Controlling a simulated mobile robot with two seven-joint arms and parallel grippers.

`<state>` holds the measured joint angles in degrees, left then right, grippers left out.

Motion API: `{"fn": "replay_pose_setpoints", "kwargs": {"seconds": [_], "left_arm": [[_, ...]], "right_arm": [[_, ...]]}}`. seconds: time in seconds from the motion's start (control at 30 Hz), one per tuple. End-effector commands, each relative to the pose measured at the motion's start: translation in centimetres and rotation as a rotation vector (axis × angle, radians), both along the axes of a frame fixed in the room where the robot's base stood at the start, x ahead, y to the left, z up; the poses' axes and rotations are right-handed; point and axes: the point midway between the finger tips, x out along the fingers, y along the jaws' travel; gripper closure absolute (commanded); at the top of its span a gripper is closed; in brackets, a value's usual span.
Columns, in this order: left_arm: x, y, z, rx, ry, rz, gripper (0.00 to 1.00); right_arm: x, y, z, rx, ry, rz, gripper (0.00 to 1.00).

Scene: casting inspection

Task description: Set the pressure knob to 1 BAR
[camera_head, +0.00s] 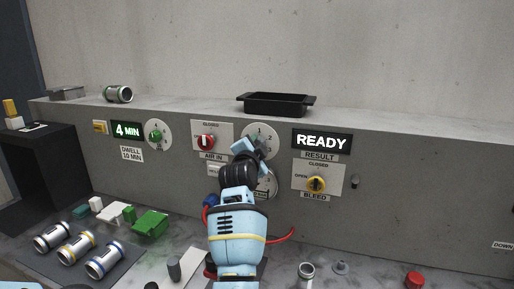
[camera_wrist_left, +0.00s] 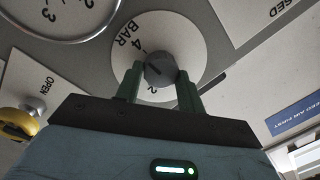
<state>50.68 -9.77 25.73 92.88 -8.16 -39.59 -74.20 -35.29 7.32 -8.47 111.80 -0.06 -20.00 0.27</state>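The pressure knob is a round grey knob (camera_wrist_left: 160,70) at the centre of a white dial marked BAR, 4 and 2 in the left wrist view. In the head view the white dial (camera_head: 269,135) sits on the panel between the air-in valve and the READY display, partly covered by my left gripper (camera_head: 250,148). In the left wrist view the green fingers of my left gripper (camera_wrist_left: 160,80) stand on both sides of the knob, close against it. I cannot read clearly where the knob points. My right gripper is not in view.
Nearby are the red air-in knob (camera_head: 206,142), the yellow bleed knob (camera_head: 316,184) and the green dwell knob (camera_head: 156,136). A black tray (camera_head: 276,104) and a metal cylinder (camera_head: 118,94) are on the ledge. Several cylinders and a green block (camera_head: 150,223) lie on the bench below.

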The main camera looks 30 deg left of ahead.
Motion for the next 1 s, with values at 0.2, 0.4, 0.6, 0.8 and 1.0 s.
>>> {"fn": "replay_pose_setpoints", "kwargs": {"seconds": [0.2,0.4,0.6,0.8,1.0], "left_arm": [[-0.02,0.02,0.01,-0.005,-0.001,0.001,0.84],[-0.02,0.04,0.02,-0.052,-0.013,0.001,0.84],[-0.04,0.09,0.07,-0.171,-0.042,0.002,0.84],[-0.05,0.14,0.14,-0.345,-0.083,0.002,0.84],[-0.06,0.18,0.18,-0.531,-0.126,0.002,0.84]], "right_arm": [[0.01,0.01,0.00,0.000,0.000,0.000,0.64],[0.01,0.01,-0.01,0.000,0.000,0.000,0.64],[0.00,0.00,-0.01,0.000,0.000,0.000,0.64],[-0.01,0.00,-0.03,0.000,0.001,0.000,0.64],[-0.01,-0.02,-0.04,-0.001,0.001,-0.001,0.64]]}}
